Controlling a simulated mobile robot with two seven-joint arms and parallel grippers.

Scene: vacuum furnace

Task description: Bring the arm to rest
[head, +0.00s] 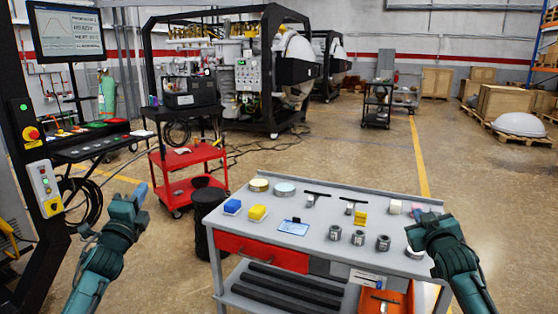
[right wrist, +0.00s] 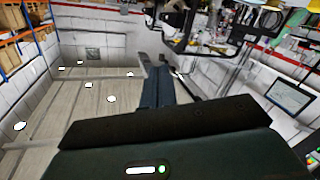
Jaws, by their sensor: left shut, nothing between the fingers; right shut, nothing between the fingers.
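My left arm comes in from the lower left of the head view. Its gripper (head: 141,190) is shut and empty, pointing up in the free space left of the workbench. My right gripper (head: 418,212) is at the right end of the workbench (head: 318,245) in the head view, shut with nothing in it. It hides part of the bench's right end. In the right wrist view the closed fingers (right wrist: 157,86) point away into the room, with no object at their tips.
A red cart (head: 187,160) stands behind. A control post (head: 40,150) is at far left.

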